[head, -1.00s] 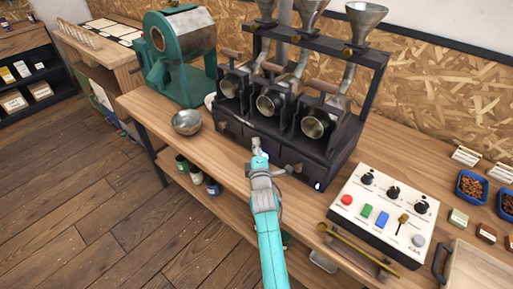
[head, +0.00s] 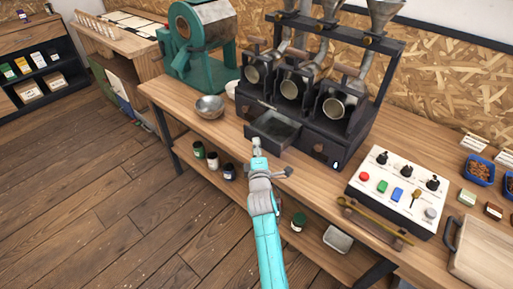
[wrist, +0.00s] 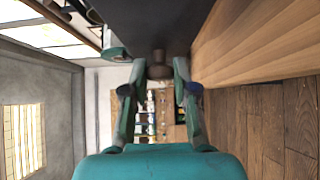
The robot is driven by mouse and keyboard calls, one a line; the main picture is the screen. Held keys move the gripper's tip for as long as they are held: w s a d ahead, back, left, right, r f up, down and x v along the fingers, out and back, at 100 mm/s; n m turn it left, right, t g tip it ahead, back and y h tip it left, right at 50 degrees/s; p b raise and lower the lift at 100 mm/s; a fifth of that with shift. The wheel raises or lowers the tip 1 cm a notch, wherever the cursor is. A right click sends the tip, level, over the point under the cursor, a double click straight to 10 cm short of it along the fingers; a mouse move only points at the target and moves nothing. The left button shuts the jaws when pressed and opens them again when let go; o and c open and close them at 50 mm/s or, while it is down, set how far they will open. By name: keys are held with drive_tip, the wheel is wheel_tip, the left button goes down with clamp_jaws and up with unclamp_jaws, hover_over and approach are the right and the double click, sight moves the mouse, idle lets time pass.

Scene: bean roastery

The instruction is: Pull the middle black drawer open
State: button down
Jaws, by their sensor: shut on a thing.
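The black roaster unit (head: 345,145) stands on the wooden bench with a row of drawers low in its front. In the wrist view the brown knob (wrist: 160,70) sits between the two fingers of my gripper (wrist: 159,75), with a dark face above. The knob is hidden by my gripper in the head view. The right drawer (head: 318,149) is shut.
A metal bowl (head: 210,107) stands on the bench left of the drawers. A white control panel (head: 372,200) and a brass scoop (head: 370,222) lie to the right. Jars (head: 213,160) stand on the lower shelf. The wooden floor at left is clear.

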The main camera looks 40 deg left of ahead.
drive_tip(key=c, duration=0.9)
unclamp_jaws()
drive_tip(key=shift+d, duration=0.1)
drive_tip(key=v, duration=1.2)
